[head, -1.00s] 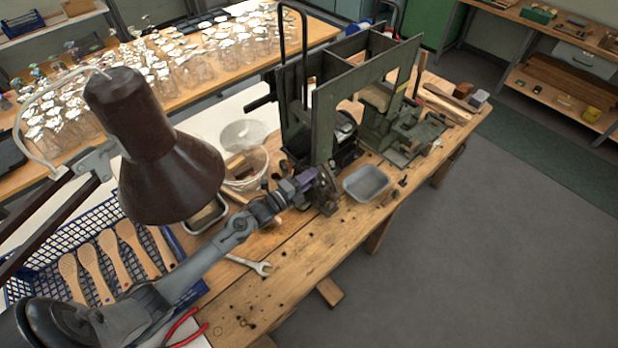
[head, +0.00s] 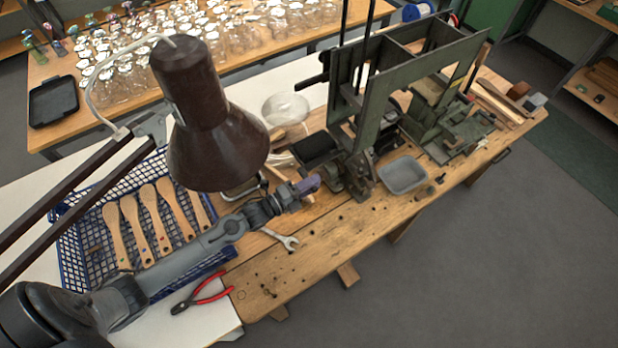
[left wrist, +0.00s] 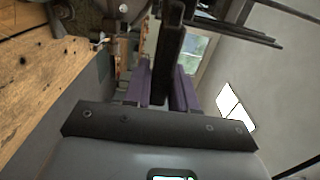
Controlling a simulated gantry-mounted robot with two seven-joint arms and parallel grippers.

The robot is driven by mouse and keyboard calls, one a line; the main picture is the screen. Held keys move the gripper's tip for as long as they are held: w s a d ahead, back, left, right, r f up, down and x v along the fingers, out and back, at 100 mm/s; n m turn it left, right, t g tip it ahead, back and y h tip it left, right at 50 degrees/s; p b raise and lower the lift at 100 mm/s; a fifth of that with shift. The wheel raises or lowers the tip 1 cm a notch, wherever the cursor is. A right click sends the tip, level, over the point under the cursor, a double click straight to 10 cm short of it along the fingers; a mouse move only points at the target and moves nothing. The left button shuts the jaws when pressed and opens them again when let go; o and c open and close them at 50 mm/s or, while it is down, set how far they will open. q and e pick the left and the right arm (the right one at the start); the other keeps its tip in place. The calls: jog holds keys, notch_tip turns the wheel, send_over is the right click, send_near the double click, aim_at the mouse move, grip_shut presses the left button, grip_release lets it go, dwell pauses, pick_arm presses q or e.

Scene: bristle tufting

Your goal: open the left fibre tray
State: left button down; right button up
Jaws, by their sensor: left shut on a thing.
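The green tufting machine (head: 371,115) stands on the wooden bench. A black, box-like part, seemingly the left fibre tray (head: 318,149), sticks out from the machine's left side in the head view. My left gripper (head: 311,186), with purple fingers, is just in front of this part, low over the bench. In the left wrist view, the purple fingers (left wrist: 163,85) are shut on a dark upright bar (left wrist: 169,48), which may be the tray's handle. The link between bar and tray is hidden. My right gripper is not in view.
A grey tub (head: 403,174) stands right of my gripper. A wrench (head: 281,239) and red pliers (head: 204,294) lie in front. A brown lamp (head: 214,140) hangs over a blue basket (head: 75,235) of wooden brush handles. The bench's front middle is mostly clear.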

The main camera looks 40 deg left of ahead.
pick_arm(q)
jog(key=c, duration=1.3)
grip_release()
jog(key=shift+r, duration=0.1)
jog(key=o, duration=0.3)
jog(key=shift+s+a, duration=0.15)
jog(key=shift+s, duration=0.05)
jog(key=b+v, duration=0.1)
jog(key=v, duration=0.9)
jog(key=shift+s, duration=0.3)
jog(key=shift+a, duration=0.1)
